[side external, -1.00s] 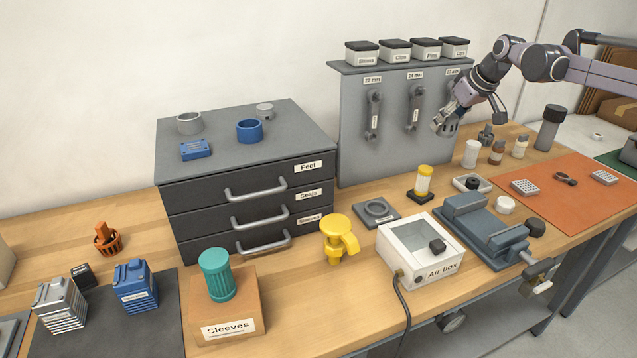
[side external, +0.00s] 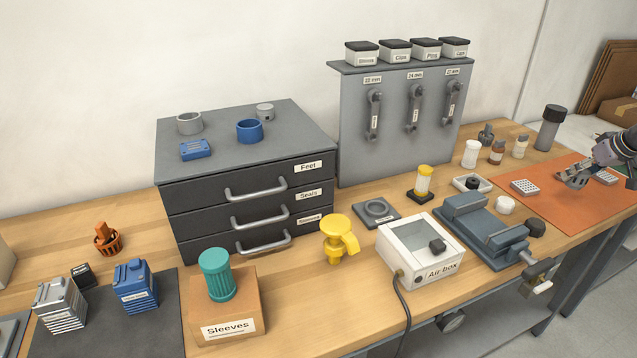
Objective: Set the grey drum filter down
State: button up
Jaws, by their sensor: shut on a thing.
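My gripper (side external: 578,176) is at the right side of the side external view, low over the orange mat. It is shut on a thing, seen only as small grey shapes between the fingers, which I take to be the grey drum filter. The fingers cover most of it. I cannot tell whether it touches the mat. The orange mat (side external: 535,203) lies on the right end of the bench.
A white perforated block (side external: 524,187) lies left of my gripper, and another (side external: 606,176) lies close to its right. A dark cylinder (side external: 550,128) stands behind the mat. A vise (side external: 485,232) stands to the left.

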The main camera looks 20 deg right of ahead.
aim_at(577, 185)
jog(key=f, duration=0.3)
jog(key=shift+s+d+f, duration=0.2)
jog(key=shift+s+f, duration=0.05)
jog(key=shift+f, duration=2.3)
jog(key=shift+f, duration=0.15)
jog(key=o, duration=1)
